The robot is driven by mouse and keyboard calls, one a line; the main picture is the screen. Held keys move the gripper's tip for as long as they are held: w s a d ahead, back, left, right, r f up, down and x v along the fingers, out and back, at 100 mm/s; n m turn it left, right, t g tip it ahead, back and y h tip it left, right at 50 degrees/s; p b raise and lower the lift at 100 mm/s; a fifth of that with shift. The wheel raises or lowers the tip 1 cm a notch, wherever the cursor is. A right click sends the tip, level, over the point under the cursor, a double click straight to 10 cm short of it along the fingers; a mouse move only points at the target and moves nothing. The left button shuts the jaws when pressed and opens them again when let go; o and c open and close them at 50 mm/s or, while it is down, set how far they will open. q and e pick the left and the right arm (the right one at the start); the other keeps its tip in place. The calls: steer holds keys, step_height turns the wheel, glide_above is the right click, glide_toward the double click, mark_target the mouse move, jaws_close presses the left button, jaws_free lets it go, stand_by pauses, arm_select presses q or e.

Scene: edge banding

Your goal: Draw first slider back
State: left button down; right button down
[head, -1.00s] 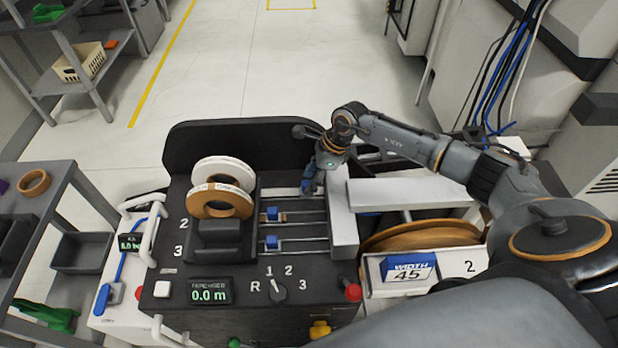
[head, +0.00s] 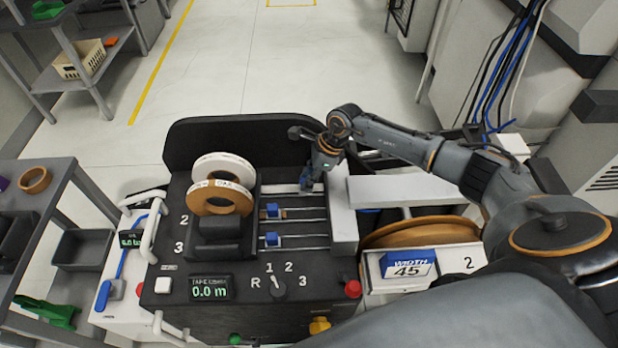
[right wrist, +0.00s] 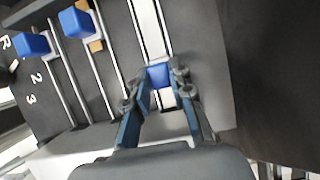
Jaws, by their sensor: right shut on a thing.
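My right gripper (head: 308,184) is at the back rail of the slider panel, its fingers pointing down. The right wrist view shows its two blue-grey fingers (right wrist: 160,92) on either side of a blue slider block (right wrist: 159,75), shut on it. A white strip (right wrist: 147,30) runs along that rail beyond the block. Two other blue sliders, the middle one (head: 272,210) and the front one (head: 272,240), sit on their own rails at the left part of the panel. In the head view the gripper mostly hides the held slider. My left gripper is not in view.
Left of the rails stand a white tape roll (head: 222,168) and a brown one (head: 220,198). A light grey block (head: 342,215) borders the rails on the right. In front are a display (head: 209,288), a selector knob (head: 278,287) and a red button (head: 353,289).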

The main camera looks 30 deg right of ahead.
steer(key=w+a+b, duration=0.1)
steer(key=a, duration=0.1)
steer(key=w+a+b, duration=0.1)
steer(key=a, duration=0.2)
steer(key=w+a+b, duration=0.1)
steer(key=w+a, duration=0.1)
steer(key=a, duration=0.1)
steer(key=shift+f+b, duration=0.15)
steer(key=shift+b, duration=0.2)
steer(key=shift+a, duration=0.1)
steer(key=shift+r, duration=0.2)
steer(key=c, duration=1.2)
jaws_free()
steer(key=shift+a, duration=0.1)
steer(key=shift+o, duration=0.2)
